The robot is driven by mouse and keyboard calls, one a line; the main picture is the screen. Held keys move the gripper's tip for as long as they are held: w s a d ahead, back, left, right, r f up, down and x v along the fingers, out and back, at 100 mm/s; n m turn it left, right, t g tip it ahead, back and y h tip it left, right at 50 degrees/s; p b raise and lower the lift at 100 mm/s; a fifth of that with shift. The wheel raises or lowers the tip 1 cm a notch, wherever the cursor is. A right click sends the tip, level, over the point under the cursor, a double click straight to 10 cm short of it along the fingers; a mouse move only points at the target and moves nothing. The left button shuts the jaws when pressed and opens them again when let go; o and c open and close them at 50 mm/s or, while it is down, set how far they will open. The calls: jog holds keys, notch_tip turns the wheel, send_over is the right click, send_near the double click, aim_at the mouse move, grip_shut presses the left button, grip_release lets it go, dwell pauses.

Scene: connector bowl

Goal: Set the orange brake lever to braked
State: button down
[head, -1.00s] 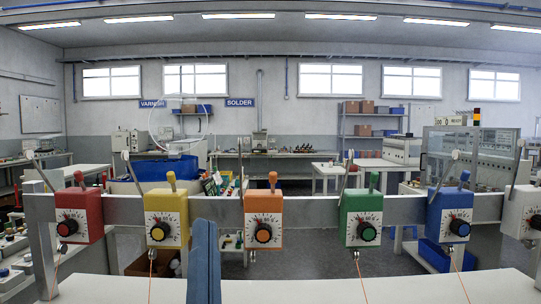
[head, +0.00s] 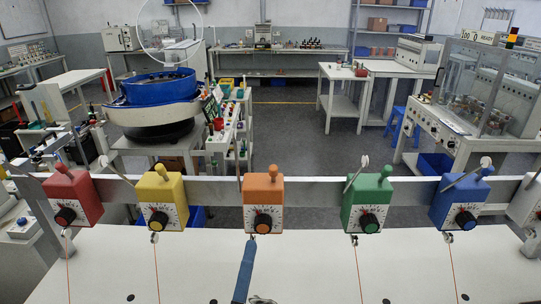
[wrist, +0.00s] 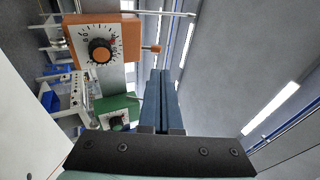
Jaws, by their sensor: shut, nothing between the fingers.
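The orange brake box (head: 263,218) hangs on the rail, with a dial and black-and-orange knob on its front. Its orange lever (head: 272,172) stands up from the top, leaning slightly right. In the wrist view, the orange box (wrist: 118,32) appears turned sideways at upper left, its lever (wrist: 152,49) pointing right. My gripper (head: 250,241) has blue fingers, shut and empty, with the tips just below the orange box in the head view. In the wrist view, the shut fingertips (wrist: 160,72) appear close to the lever; I cannot tell whether they touch.
Yellow (head: 161,201), red (head: 73,197), green (head: 367,202) and blue (head: 460,203) boxes with levers share the metal rail (head: 218,190). Thin orange cords run down from several boxes to the white table (head: 310,262). Benches and a blue bowl feeder (head: 158,86) stand behind.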

jog(key=shift+d+f+m, duration=0.3)
jog(key=shift+m, duration=0.1)
jog(key=p, duration=0.3)
send_near(272, 174)
jog(key=x, duration=0.6)
jog(key=shift+w+r, duration=0.15)
jog(key=shift+w, duration=0.2)
